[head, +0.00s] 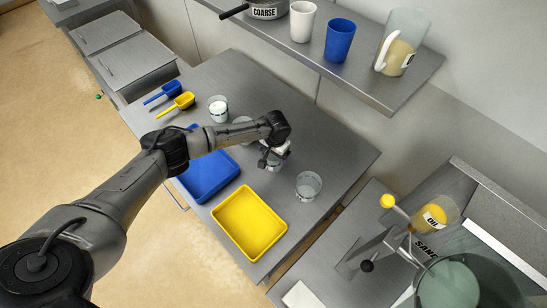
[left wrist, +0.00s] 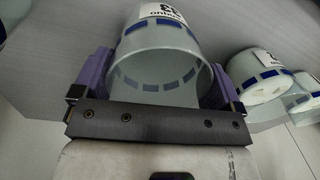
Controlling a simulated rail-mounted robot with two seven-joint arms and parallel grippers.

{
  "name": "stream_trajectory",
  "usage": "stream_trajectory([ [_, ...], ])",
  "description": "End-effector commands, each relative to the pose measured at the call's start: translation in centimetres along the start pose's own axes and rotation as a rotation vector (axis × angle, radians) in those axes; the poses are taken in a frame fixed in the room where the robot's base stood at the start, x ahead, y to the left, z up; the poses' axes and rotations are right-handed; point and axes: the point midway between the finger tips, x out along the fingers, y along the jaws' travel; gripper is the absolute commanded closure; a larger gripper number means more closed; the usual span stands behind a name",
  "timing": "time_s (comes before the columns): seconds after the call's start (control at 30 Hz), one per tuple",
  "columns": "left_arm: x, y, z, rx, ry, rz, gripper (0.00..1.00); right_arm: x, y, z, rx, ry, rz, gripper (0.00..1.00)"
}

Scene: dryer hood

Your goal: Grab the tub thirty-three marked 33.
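The tub marked 33 (left wrist: 165,50) is a clear tub with blue bands and a white label. In the left wrist view it lies between the purple fingers of my left gripper (left wrist: 158,85). The fingers stand wide apart, one on each side, close to its wall; firm contact cannot be made out. In the head view my left gripper (head: 272,156) is above the counter at this tub (head: 274,164), which it partly covers. Its label cannot be read there. My right gripper is not in view.
Similar tubs stand on the grey counter (head: 335,140): one at right (head: 308,186), others (head: 218,108) behind my arm. A blue tray (head: 212,178), a yellow tray (head: 250,222) and scoops (head: 176,104) are nearby. A shelf (head: 420,65) overhangs the back.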

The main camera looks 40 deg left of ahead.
Motion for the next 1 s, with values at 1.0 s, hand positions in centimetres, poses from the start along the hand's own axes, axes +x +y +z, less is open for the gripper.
stream_trajectory([
  [1.0, -6.8, 3.3, -2.3, 0.001, 0.004, 0.004, 0.32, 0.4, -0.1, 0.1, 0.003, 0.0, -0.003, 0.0],
])
